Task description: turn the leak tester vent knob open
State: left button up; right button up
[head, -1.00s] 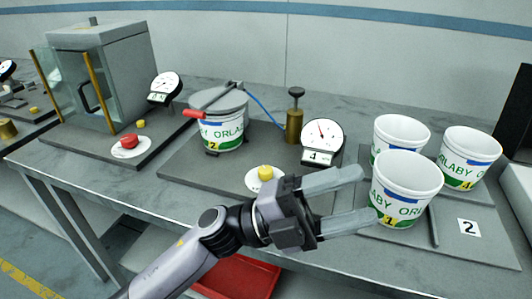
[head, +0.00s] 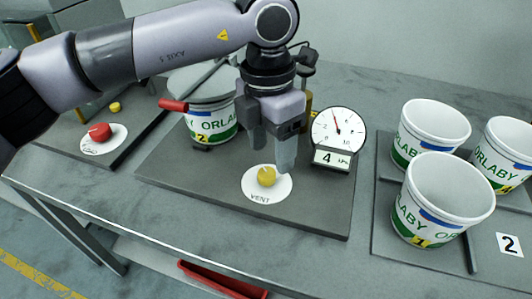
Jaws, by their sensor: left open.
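The leak tester vent knob is a yellow knob (head: 267,176) on a white round plate (head: 256,196) marked VENT, near the front of the dark tester base (head: 325,217). My left gripper (head: 271,158) points down just above and behind the knob. Its fingers are apart and hold nothing; I cannot tell whether either touches the knob. A gauge (head: 338,127) with a display reading 4 stands right of the gripper. A white labelled tub (head: 212,125) sits under the tester's lid, partly hidden by my arm. My right gripper is not in view.
Several white tubs stand on a grey tray at the right, the nearest one (head: 441,200) in front. A red knob (head: 99,132) and another yellow knob (head: 114,107) are on the left station. A red bin (head: 222,281) is below the table.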

aim_at(266, 173)
pick_arm(q)
jog(key=shift+w+a+r, duration=0.25)
jog(key=shift+w+a, duration=0.1)
jog(key=shift+w, duration=0.1)
jog(key=shift+a+f, duration=0.1)
jog(key=shift+f, duration=0.1)
notch_tip(266, 173, down, 7)
jog(key=shift+r+p, duration=0.2)
jog(key=shift+p, duration=0.35)
jog(key=c, duration=1)
